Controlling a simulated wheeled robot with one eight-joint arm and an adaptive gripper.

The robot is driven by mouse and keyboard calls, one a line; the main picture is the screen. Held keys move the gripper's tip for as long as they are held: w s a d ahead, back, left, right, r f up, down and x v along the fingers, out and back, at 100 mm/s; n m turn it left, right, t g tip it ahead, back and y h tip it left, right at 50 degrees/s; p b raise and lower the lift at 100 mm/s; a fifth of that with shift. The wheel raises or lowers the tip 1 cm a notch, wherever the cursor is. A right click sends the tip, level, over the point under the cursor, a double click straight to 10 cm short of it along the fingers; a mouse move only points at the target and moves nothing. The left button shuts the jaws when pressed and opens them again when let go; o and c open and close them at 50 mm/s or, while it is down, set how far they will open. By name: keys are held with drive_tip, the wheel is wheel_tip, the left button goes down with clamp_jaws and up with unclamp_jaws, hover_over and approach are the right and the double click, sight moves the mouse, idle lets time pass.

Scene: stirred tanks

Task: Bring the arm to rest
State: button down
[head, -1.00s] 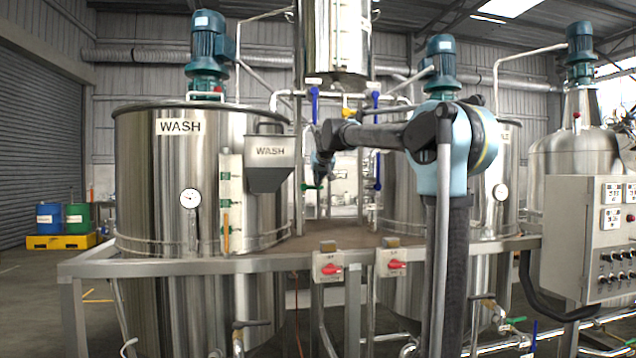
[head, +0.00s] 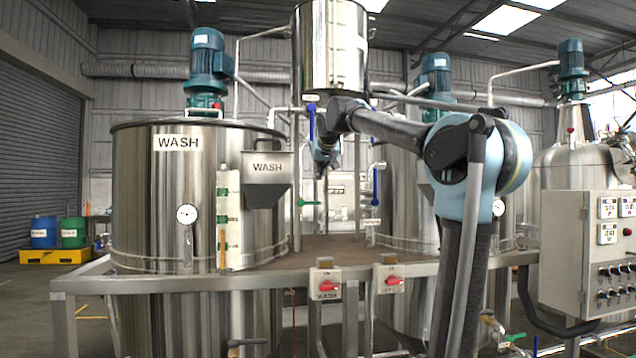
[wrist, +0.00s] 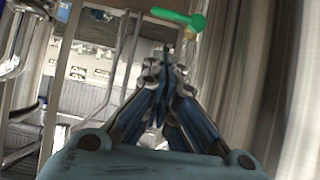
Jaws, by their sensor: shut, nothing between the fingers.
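My arm reaches up from the lower right in the head view and bends left at the blue joint. My gripper (head: 322,165) hangs at the arm's far end, pointing down in front of the gap between the two big tanks. In the wrist view my gripper (wrist: 165,65) has its fingers together with nothing between them. A green-handled valve (wrist: 180,20) shows just beyond the fingertips there, and a green handle (head: 308,203) shows below my gripper in the head view. I cannot tell whether they touch.
The left tank (head: 150,215) carries a WASH hopper (head: 267,180) left of my gripper. The control box (head: 565,250) stands at the right. A steel rail (head: 180,287) with two red switches (head: 326,285) runs across the front. Blue-handled valves (head: 375,185) flank the gap.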

drive_tip(key=shift+s+d+r, duration=0.15)
drive_tip(key=shift+s+r, duration=0.05)
drive_tip(key=shift+s, duration=0.15)
drive_tip(key=s+d+f+g+h, duration=0.1)
drive_tip(key=s+d+f, duration=0.4)
drive_tip(key=s+f, duration=0.3)
drive_tip(key=s+d+f+m+g, duration=0.15)
drive_tip(key=s+d+f, duration=0.35)
drive_tip(key=f, duration=0.6)
drive_tip(key=s+d+f+g+h, duration=0.1)
drive_tip(key=s+d+f+g, duration=0.1)
drive_tip(key=s+d+f, duration=0.45)
drive_tip(key=s+d+f+g, duration=0.1)
drive_tip(key=s+f+g, duration=0.1)
drive_tip(key=s+f, duration=1)
drive_tip(key=s+d+f+g, duration=0.2)
drive_tip(key=s+f, duration=1)
drive_tip(key=f, duration=0.7)
drive_tip(key=shift+s+d+m, duration=0.2)
drive_tip(key=shift+m, duration=0.25)
drive_tip(key=shift+w+f, duration=0.1)
drive_tip(key=shift+w+f, duration=0.15)
drive_tip(key=shift+w, duration=0.2)
